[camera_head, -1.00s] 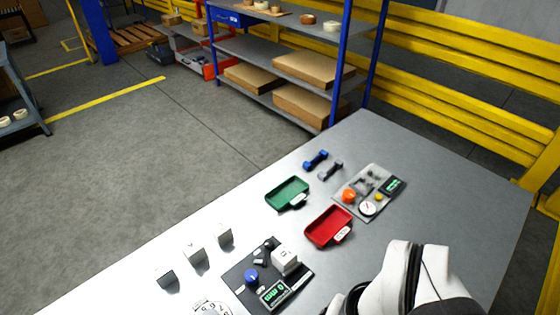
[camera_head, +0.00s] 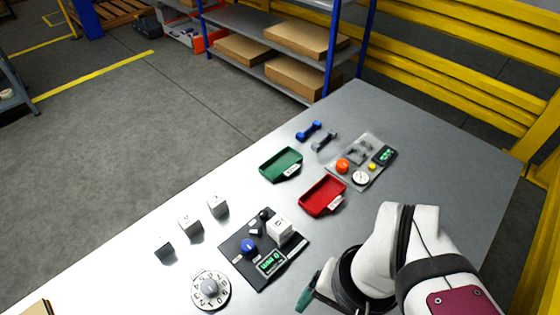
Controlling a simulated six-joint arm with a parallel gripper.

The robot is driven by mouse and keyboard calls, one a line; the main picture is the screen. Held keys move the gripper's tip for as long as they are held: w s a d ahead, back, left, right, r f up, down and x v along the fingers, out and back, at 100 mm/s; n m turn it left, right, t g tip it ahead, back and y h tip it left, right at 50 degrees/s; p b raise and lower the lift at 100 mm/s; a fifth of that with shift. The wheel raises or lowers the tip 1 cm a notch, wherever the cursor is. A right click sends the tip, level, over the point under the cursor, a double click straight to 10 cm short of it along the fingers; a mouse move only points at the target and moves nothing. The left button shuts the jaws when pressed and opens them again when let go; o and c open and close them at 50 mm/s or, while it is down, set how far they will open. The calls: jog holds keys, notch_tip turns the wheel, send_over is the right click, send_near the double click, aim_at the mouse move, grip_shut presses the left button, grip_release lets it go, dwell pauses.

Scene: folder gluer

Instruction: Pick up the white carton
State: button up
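Small white box-shaped things stand on the grey table. One white block (camera_head: 280,230) sits on the black panel (camera_head: 239,259). Two more, a white block (camera_head: 190,225) and a white block (camera_head: 217,206), stand to the left of the panel, with a grey-dark block (camera_head: 164,249) near them. I cannot tell which is the white carton. My gripper (camera_head: 308,293) is at the lower middle, right of and nearer than the panel, apart from all the blocks. Only a green tip shows clearly, so its opening cannot be seen.
A numbered dial (camera_head: 210,289) lies in front of the panel. A green tray (camera_head: 281,164), a red tray (camera_head: 323,196), blue dumbbell-shaped part (camera_head: 309,131) and a grey panel with knobs (camera_head: 361,163) are farther back. A cardboard edge (camera_head: 38,308) shows at lower left.

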jog(key=shift+o, duration=0.8)
jog(key=m+t, duration=0.2)
jog(key=m, duration=1.9)
send_over(279, 223)
jog(key=s+d, duration=0.3)
jog(key=s, duration=0.1)
jog(key=x, duration=1.2)
jog(key=w+x, duration=0.1)
jog(key=x, duration=0.5)
jog(key=shift+d+r, duration=0.1)
jog(key=shift+r, duration=0.2)
grip_shut()
